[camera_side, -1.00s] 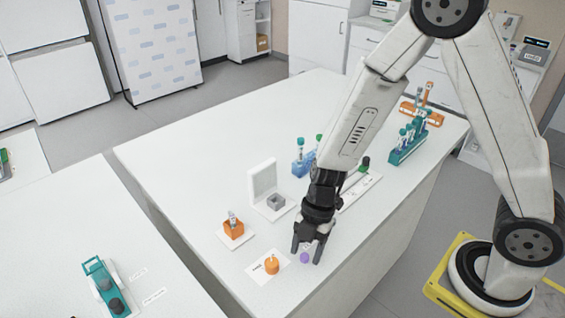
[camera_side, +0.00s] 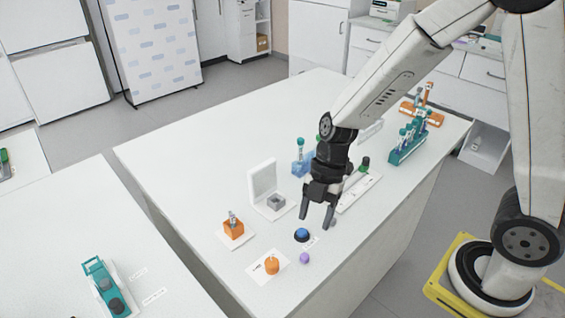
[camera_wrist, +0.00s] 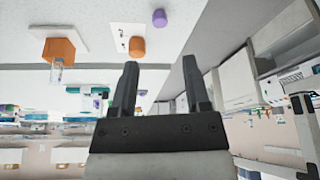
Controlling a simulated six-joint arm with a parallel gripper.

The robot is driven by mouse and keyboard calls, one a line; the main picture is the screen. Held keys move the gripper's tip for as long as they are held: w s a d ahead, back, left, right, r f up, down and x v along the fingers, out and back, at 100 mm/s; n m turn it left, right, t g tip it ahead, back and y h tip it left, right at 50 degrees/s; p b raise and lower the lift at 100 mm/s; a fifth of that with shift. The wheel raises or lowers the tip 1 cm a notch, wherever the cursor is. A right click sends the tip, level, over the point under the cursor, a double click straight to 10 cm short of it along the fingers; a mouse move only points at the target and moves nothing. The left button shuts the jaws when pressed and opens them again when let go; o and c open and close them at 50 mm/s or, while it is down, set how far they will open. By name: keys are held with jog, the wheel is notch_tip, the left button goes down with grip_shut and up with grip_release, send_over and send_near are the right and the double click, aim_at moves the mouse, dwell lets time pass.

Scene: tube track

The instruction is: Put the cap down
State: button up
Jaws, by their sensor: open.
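A small purple cap (camera_side: 304,258) lies on the white bench, to the right of the white card with the orange piece. In the wrist view the purple cap (camera_wrist: 159,18) shows at the top, beyond my fingertips. My gripper (camera_side: 317,219) is open and empty above the bench, up and to the right of the cap and apart from it. In the wrist view my gripper (camera_wrist: 160,63) has nothing between its fingers.
An orange piece (camera_side: 272,265) stands on a white card left of the cap. A blue-topped button (camera_side: 301,235) is just behind the cap.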

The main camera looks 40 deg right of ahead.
jog(key=shift+v, duration=1.9)
jog(key=s+d+m+t+h, duration=0.1)
jog(key=d+m+t+h, duration=0.1)
jog(key=m, duration=0.8)
jog(key=s+d+f+m+t+h, duration=0.1)
jog(key=d+m, duration=0.4)
jog(key=m, duration=0.6)
jog(key=shift+s+f+t+h, duration=0.25)
jog(key=shift+s+t+h, duration=0.15)
jog(key=shift+s+h, duration=0.25)
jog(key=shift+d, duration=0.15)
